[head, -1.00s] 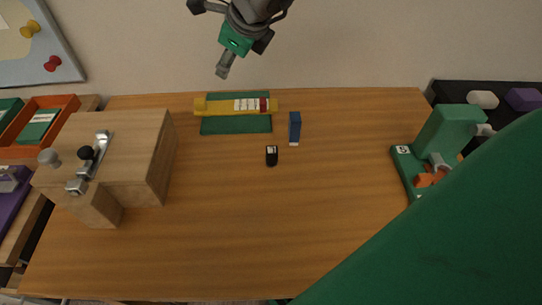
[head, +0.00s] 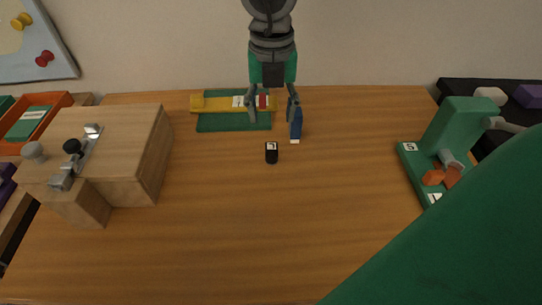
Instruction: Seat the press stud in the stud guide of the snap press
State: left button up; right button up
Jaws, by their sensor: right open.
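A snap press (head: 458,128), green with a grey lever and orange parts at its base, stands at the right of the wooden table. Its stud guide I cannot make out clearly; my view of its lower right is cut off. A small black piece (head: 271,153) with a white-marked top stands near the table's middle; I cannot tell whether it is the press stud. My right gripper (head: 272,115) points down from the top, its two fingers apart and nothing seen between them. It appears in front of the yellow bar, above and behind the black piece. My left gripper is not in view.
A yellow bar (head: 215,104) lies on a green plate (head: 234,125) at the back. A blue block (head: 296,127) is right of the gripper. A wooden block with a metal clamp (head: 125,140) stands left. The table's (head: 240,240) front middle is clear. A large green shape covers the lower right.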

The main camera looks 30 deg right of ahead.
aim_at(272, 144)
notch_tip(272, 144, down, 3)
jog(key=shift+f+b, duration=0.1)
jog(key=shift+b, duration=0.25)
jog(key=f, duration=0.1)
jog(key=f+b, duration=0.1)
jog(key=f, duration=0.1)
jog(key=f+b, duration=0.1)
jog(key=shift+s+a+f, duration=0.15)
jog(key=shift+s+a, duration=0.1)
jog(key=shift+s, duration=0.1)
jog(key=shift+f+b, duration=0.3)
jog(key=shift+f, duration=0.1)
jog(key=shift+r, duration=0.1)
grip_shut()
